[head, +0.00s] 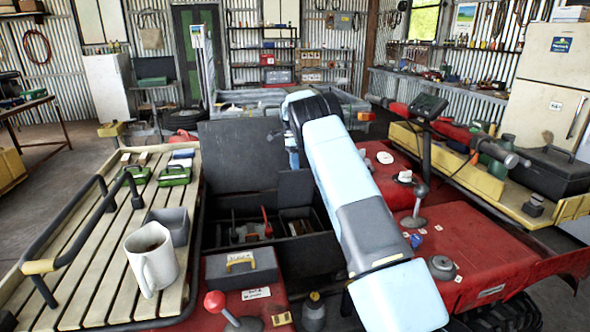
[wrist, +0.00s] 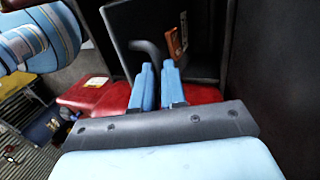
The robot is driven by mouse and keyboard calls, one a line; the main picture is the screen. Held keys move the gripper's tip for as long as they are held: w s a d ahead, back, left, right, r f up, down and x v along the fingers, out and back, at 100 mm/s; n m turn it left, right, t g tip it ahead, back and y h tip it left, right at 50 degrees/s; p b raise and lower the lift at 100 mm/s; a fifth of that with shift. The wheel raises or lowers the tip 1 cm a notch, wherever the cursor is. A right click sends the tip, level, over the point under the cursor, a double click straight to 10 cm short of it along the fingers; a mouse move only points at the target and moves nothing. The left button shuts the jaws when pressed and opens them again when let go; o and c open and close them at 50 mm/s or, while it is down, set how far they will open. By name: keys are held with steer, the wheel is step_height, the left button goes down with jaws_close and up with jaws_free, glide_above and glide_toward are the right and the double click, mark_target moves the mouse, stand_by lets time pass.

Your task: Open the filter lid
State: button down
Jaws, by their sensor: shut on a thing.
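My gripper (wrist: 157,72) shows in the wrist view with its two blue fingers close together. It is shut on a grey bent handle (wrist: 148,48) in front of a dark panel (wrist: 205,40), which I take to be the filter lid. An orange label or plate (wrist: 177,44) is at the panel's middle. In the head view, my gripper (head: 293,157) is partly hidden by my arm, above a small dark grey panel (head: 296,189) that stands raised in an open black box (head: 318,255). I cannot tell for certain that this is the same panel, nor how far it is swung.
A large dark lid (head: 240,155) stands open behind the box. A slatted rack (head: 85,255) at left holds a white mug (head: 152,258), a grey tray and green cases. Red bodywork (head: 475,245) with levers and knobs lies at right. A grey case (head: 240,268) is in front.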

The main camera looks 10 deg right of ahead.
steer(key=shift+w+f, duration=0.35)
steer(key=shift+f, duration=0.15)
steer(key=c, duration=1.4)
jaws_free()
steer(key=shift+w+f, duration=0.1)
steer(key=shift+w, duration=0.05)
steer(key=shift+o, duration=1.1)
steer(key=shift+r, duration=0.35)
steer(key=v, duration=0.7)
steer(key=shift+w, duration=0.15)
